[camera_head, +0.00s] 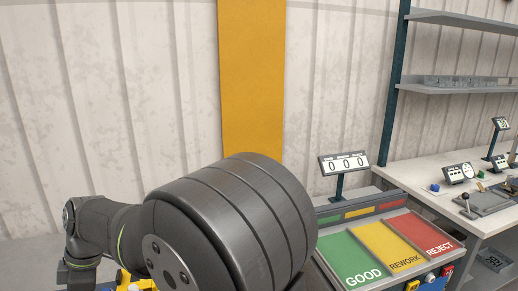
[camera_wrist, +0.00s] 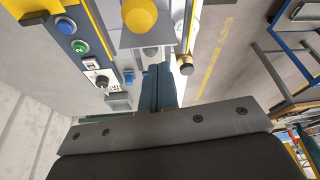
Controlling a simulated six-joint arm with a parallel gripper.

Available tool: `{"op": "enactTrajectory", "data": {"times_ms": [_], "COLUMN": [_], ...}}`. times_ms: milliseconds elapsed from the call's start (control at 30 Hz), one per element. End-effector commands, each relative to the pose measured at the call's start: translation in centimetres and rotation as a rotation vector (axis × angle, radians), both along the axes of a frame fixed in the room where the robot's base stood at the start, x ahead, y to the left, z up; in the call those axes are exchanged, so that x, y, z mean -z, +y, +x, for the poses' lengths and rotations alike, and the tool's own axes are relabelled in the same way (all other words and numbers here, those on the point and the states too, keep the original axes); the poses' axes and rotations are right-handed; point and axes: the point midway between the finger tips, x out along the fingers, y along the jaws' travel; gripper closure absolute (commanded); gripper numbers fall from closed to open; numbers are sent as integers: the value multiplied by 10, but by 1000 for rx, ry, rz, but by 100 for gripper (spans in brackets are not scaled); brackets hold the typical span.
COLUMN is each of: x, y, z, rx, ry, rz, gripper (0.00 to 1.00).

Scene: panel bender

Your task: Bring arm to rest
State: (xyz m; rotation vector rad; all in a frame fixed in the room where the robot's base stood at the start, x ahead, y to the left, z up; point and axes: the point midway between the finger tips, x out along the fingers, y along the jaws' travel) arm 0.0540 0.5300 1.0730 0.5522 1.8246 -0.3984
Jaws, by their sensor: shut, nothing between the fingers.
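My gripper (camera_wrist: 158,72) shows in the wrist view as two blue-grey fingers side by side, touching, with nothing between them. They point up the picture toward a machine front with a yellow round part (camera_wrist: 140,14). Whether the fingertips touch anything there, I cannot tell. In the head view my dark arm links fill the lower left and middle, and the gripper itself does not show.
A control strip with a blue button (camera_wrist: 66,25), a green button (camera_wrist: 80,47) and a key switch (camera_wrist: 101,80) lies left of my fingers. A sorting stand has green (camera_head: 352,258), yellow (camera_head: 390,243) and red (camera_head: 420,232) fields. A workbench (camera_head: 395,172) and shelves (camera_head: 460,88) stand right.

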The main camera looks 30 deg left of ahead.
Motion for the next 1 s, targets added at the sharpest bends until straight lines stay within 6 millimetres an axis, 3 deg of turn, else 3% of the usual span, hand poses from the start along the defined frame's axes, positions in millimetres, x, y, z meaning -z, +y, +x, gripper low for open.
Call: {"op": "enactTrajectory", "data": {"times_ms": [100, 200, 400, 700, 767, 1000], "x": [21, 26, 23, 23, 23, 23], "y": [3, -3, -11, -13, -13, -12], "z": [-6, 5, 17, 19, 19, 19], "rx": [0, 4, 2, 2, 2, 2], "ry": [1, 0, -2, -2, -2, -2], "rz": [-3, -2, -1, -2, -2, -2], "gripper": [100, 100, 100, 100, 92, 45]}}
